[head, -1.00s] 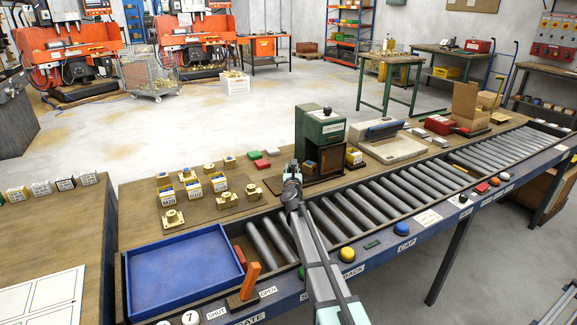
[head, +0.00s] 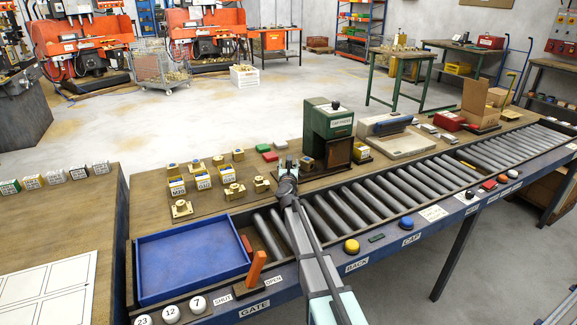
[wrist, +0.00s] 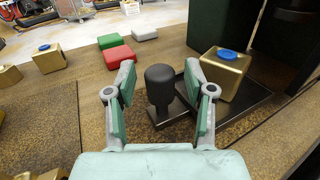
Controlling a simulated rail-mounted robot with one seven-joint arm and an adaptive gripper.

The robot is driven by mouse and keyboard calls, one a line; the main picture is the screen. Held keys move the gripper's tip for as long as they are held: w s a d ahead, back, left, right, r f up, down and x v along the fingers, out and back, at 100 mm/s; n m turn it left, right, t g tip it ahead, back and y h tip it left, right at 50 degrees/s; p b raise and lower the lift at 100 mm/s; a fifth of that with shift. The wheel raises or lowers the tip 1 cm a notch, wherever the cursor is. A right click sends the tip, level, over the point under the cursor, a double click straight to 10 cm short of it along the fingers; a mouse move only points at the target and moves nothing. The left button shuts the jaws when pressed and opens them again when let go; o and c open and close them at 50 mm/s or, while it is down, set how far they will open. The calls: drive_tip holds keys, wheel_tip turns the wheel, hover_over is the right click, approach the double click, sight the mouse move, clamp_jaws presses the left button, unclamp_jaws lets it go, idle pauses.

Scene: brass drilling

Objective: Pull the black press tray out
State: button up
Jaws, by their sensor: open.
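The green press (head: 328,130) stands on the bench behind the roller conveyor. Its black press tray (wrist: 240,105) sticks out at the press's foot in the wrist view, with an upright black knob (wrist: 160,88) at its near end. A brass block with a blue top (wrist: 222,75) sits on the tray. My gripper (wrist: 160,74) is open, with one green-padded finger on each side of the knob. Gaps show between the pads and the knob, and I cannot tell any contact. In the head view my gripper (head: 287,170) is just left of the press and hides part of the tray.
Red and green blocks (wrist: 118,55) lie beyond my left finger. Several brass parts (head: 203,180) stand on the bench to the left. The blue tray (head: 192,296) and the orange gate lever (head: 256,268) are in front. The conveyor rollers (head: 335,212) run right.

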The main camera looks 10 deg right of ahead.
drive_tip(key=v, duration=1.2)
